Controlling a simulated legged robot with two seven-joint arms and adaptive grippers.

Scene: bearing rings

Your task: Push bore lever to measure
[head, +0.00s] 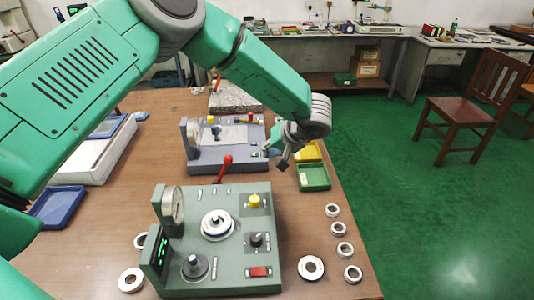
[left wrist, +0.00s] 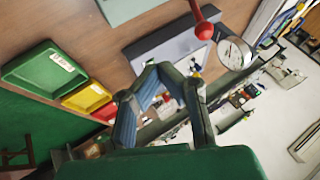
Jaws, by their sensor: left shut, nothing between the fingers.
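A green-grey measuring device (head: 235,270) stands on the table in the head view. It has a dial gauge (head: 173,206) at its left and a lever with a red ball (head: 228,160) at its back edge. A metal ring (head: 216,225) sits on its round seat. The red lever ball (left wrist: 204,31) also shows in the left wrist view, beside a dial (left wrist: 234,53). My left gripper (head: 284,162) is shut and empty, above the table behind and to the right of the lever, apart from it. In the wrist view its fingers (left wrist: 168,72) close together. My right gripper is not seen.
A second, blue-grey device (head: 225,159) stands behind. Green (head: 313,177) and yellow (head: 308,151) trays lie to its right. Several loose rings (head: 345,249) lie at the right table edge, another ring (head: 131,280) at front left. A blue tray (head: 57,207) lies at the left.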

